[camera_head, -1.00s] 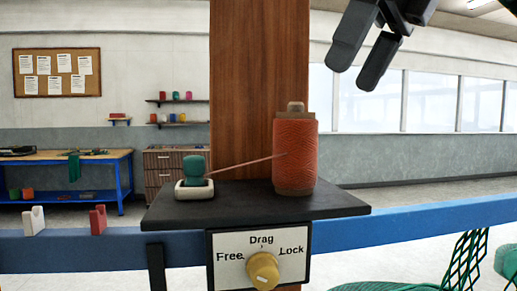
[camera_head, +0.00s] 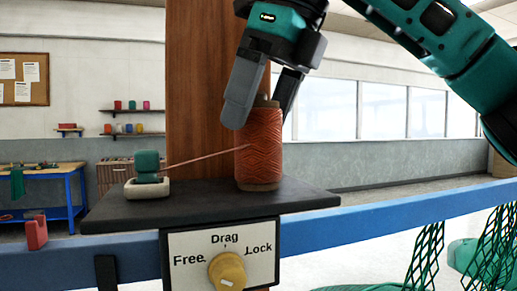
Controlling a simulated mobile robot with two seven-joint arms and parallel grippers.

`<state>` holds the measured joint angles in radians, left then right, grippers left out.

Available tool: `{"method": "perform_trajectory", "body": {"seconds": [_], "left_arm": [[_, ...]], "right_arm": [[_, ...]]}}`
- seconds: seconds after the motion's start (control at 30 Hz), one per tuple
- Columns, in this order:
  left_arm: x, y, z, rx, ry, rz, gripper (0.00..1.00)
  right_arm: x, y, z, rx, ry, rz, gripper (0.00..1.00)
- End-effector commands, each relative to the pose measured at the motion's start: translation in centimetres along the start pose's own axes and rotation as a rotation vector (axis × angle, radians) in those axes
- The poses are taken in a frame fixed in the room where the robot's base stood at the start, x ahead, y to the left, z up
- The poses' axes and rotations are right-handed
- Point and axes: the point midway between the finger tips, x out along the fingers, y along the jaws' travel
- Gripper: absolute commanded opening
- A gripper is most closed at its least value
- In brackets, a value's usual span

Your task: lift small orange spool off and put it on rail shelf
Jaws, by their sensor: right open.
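The orange spool (camera_head: 259,153) stands upright on a dark shelf (camera_head: 205,207) fixed to the blue rail (camera_head: 390,220). An orange strand runs from it to a small green block on a pale base (camera_head: 147,176) at the shelf's left. My right gripper (camera_head: 262,108) comes down from above with its fingers apart around the spool's top. The left finger is in front of the spool's upper left, the right finger behind its upper right. I cannot tell whether they touch it. My left gripper is not in view.
A panel marked Free, Drag, Lock with a yellow knob (camera_head: 228,271) hangs below the shelf. A wooden post (camera_head: 196,80) rises behind the shelf. A red clip (camera_head: 36,232) sits on the rail at left. Green netting (camera_head: 470,255) hangs at lower right.

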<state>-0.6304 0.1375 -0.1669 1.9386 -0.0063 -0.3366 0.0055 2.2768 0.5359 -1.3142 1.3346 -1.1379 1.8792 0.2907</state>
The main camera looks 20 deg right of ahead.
Motion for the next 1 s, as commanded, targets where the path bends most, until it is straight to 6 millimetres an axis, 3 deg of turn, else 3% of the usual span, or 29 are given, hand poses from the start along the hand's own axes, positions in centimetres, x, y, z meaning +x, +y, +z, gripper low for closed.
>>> {"method": "perform_trajectory", "body": {"seconds": [0.2,0.5,1.0], "left_arm": [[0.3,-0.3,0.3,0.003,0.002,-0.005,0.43],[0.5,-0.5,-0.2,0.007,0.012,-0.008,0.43],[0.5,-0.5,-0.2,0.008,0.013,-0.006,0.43]], "right_arm": [[3.1,0.0,0.0,-0.001,0.0,0.0,0.92],[3.5,0.0,0.1,-0.001,-0.001,0.0,0.91],[3.4,0.0,0.1,-0.001,-0.002,0.0,0.43]]}}
